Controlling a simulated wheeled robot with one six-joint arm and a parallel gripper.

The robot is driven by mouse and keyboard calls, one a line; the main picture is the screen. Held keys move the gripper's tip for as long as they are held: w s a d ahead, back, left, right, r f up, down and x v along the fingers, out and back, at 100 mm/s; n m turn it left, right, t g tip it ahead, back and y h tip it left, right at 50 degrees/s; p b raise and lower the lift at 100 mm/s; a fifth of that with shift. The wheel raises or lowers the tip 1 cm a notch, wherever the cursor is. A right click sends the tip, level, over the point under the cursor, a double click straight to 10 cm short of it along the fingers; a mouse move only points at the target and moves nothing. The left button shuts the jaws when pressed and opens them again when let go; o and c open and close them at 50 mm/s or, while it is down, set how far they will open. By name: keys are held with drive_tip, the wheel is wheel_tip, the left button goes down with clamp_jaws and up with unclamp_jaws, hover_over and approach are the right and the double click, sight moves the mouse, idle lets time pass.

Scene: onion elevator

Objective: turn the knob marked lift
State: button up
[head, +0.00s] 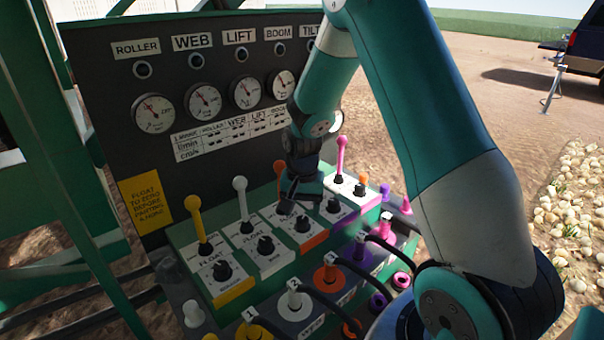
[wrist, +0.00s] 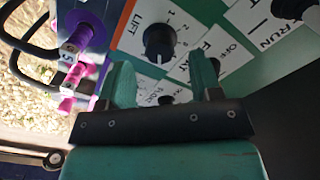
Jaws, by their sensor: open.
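The knob marked LIFT (wrist: 159,41) is black and round, on a white plate edged with orange in the wrist view. In the head view, a black knob on the orange-fronted block (head: 303,223) appears to be the same one. My gripper (wrist: 163,72) is open, with its two green fingers apart and nothing between them. In the wrist view the knob lies just beyond the fingertips, roughly centred between them. In the head view my gripper (head: 289,200) hangs over the control blocks, close above that knob; the exact gap is hard to judge.
Other black knobs (head: 265,244) and upright coloured levers, such as a yellow one (head: 198,222) and a pink one (head: 341,152), stand close by. A dark gauge board (head: 120,110) rises behind. Hoses and coloured couplings (head: 330,275) line the front.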

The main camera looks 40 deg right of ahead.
sight(303, 218)
wheel_tip(303, 218, up, 14)
drive_tip(key=b, duration=0.1)
drive_tip(key=shift+f, duration=0.15)
idle(0.4)
drive_tip(key=s+a+r+n+y, duration=0.2)
drive_tip(key=s+a+n, duration=0.6)
drive_tip(key=s+a, duration=0.3)
drive_tip(key=s+a+r+n+y, duration=0.2)
drive_tip(key=s+a+n, duration=0.6)
drive_tip(key=s+a, duration=0.3)
drive_tip(key=shift+s+a+r, duration=0.15)
drive_tip(key=shift+a, duration=0.15)
drive_tip(key=shift+d, duration=0.15)
